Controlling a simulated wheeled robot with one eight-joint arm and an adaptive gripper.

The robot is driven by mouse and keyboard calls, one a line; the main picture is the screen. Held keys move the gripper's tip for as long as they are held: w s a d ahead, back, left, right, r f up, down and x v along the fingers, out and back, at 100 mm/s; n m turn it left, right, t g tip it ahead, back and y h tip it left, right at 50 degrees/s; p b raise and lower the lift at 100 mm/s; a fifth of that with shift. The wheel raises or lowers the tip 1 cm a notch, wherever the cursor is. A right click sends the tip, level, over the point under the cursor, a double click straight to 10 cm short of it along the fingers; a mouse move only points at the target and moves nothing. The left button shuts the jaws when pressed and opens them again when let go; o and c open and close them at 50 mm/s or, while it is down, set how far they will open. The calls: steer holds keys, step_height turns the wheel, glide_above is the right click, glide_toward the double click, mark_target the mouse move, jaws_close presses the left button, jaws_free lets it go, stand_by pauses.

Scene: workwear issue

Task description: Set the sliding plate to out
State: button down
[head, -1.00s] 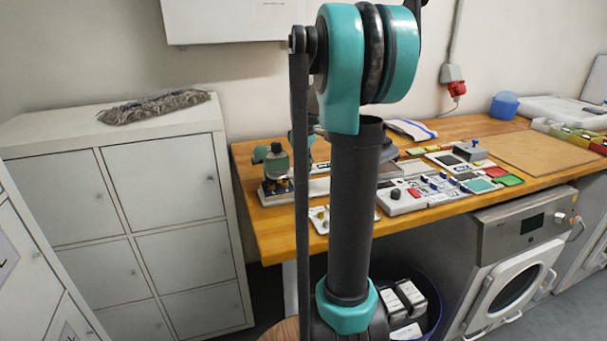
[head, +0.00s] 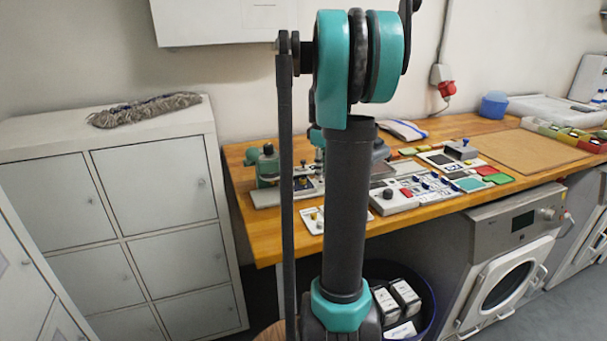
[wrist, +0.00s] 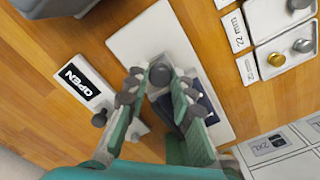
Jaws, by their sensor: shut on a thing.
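In the wrist view, a white base plate (wrist: 150,38) lies flat on the wooden bench, with a dark blue piece (wrist: 206,106) on it. A grey round knob (wrist: 159,73) stands over this plate. My gripper (wrist: 155,84) has its dark fingertips on either side of the knob and is shut on it. The fingers hide the part below the knob, so I cannot tell how far the sliding plate is out. In the head view my arm hides part of this spot; the white base (head: 262,199) shows there.
A green device (head: 266,170) stands at the bench's left end. A control panel (head: 395,205) is right of my arm.

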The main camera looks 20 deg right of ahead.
steer(key=d, duration=0.4)
steer(key=shift+d, duration=0.25)
steer(key=c, duration=1.3)
jaws_free()
steer(key=shift+d, duration=0.15)
steer(key=shift+r, duration=0.1)
steer(key=shift+r, duration=0.25)
step_height(320, 180, up, 11)
steer(key=shift+r, duration=0.2)
